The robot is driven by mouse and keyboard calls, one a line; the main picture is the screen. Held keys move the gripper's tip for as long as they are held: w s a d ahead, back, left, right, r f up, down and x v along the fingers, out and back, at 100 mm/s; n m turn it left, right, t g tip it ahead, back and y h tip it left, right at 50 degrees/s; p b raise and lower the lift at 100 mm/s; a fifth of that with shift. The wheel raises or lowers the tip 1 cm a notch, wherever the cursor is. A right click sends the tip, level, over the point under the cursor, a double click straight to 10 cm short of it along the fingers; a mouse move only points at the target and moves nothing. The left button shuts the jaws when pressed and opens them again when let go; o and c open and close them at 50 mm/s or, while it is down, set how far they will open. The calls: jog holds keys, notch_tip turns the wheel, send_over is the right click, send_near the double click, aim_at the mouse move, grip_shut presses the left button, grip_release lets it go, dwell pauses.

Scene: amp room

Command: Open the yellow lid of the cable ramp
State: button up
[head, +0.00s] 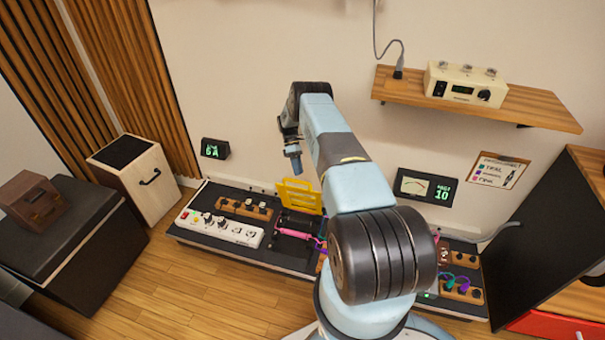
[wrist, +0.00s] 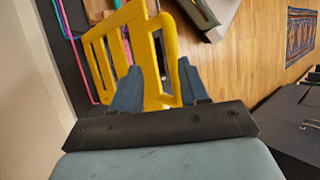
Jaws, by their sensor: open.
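The yellow lid (head: 298,195) has slot-like openings and stands tilted up steeply at the back of the black cable ramp (head: 290,222). Cables, one of them pink, show in the ramp's channel in front of it. My gripper (head: 294,165) is just above the lid in the head view, pointing down. In the wrist view, my gripper (wrist: 160,80) has its two fingers apart, with the yellow lid (wrist: 150,55) showing between and beyond them. I cannot tell whether a finger touches the lid. My arm hides part of the ramp's right side.
A white power strip (head: 222,228) and a wooden socket block (head: 245,208) are left of the ramp. A meter (head: 427,188) hangs on the wall at right. A wooden shelf (head: 480,100) with a cream box is above. The wooden floor in front is clear.

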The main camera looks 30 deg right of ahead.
jog(key=s+r, duration=0.1)
jog(key=r, duration=0.1)
jog(key=s+r, duration=0.2)
jog(key=s+a+r, duration=0.1)
jog(key=s+r, duration=0.1)
jog(key=r, duration=0.1)
jog(key=s+a+r, duration=0.2)
jog(key=s+r, duration=0.1)
jog(key=s, duration=0.5)
jog(key=shift+s+r, duration=0.3)
jog(key=shift+s, duration=0.05)
